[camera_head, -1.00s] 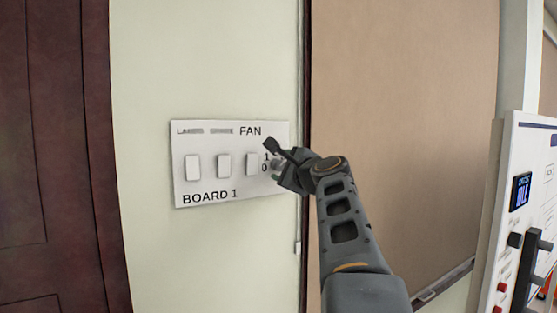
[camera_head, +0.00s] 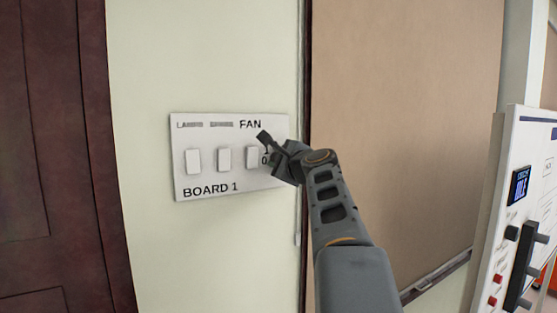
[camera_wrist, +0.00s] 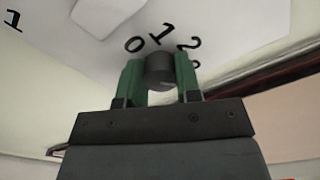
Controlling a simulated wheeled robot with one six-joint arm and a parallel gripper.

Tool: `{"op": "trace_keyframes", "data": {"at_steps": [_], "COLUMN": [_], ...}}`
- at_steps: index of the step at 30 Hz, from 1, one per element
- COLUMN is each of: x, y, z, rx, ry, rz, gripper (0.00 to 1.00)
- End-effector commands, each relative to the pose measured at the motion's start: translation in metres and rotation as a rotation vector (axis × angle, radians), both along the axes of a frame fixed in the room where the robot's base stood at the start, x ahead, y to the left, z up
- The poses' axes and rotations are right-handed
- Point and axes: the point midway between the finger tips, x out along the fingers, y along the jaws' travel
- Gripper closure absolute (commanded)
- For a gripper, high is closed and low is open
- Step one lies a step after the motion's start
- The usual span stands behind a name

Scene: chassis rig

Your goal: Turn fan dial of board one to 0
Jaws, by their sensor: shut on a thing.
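Board one (camera_head: 210,192) is a white panel on the pale wall, marked "BOARD 1" and "FAN", with several white rocker switches in a row. The fan dial (camera_wrist: 160,72) is a round dark grey knob, seen in the wrist view between the green fingers of my gripper (camera_wrist: 160,80). My gripper is shut on the dial. The digits 0, 1 and 2 curve around the dial's far side. In the head view my gripper (camera_head: 277,158) covers the dial at the board's right end. I cannot tell which digit the dial points to.
A dark wooden door (camera_head: 55,150) stands at the left. A brown board (camera_head: 405,120) fills the wall to the right of my gripper. A white control panel (camera_head: 520,215) with a small blue display and red buttons stands at the far right.

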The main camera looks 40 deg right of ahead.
Motion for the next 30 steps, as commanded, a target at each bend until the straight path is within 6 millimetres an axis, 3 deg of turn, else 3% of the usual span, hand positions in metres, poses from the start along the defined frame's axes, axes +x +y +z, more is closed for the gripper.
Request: {"op": "trace_keyframes", "data": {"at_steps": [6,17,30], "x": [-0.0001,0.0001,0.0003], "y": [0.0000,0.0003,0.0004], "z": [-0.0002,-0.0036,-0.0065], "rx": [0.000,-0.093,-0.481], "ry": [0.001,0.013,0.064], "rz": [0.000,0.001,0.000], "gripper": [0.92,0.92,0.92]}}
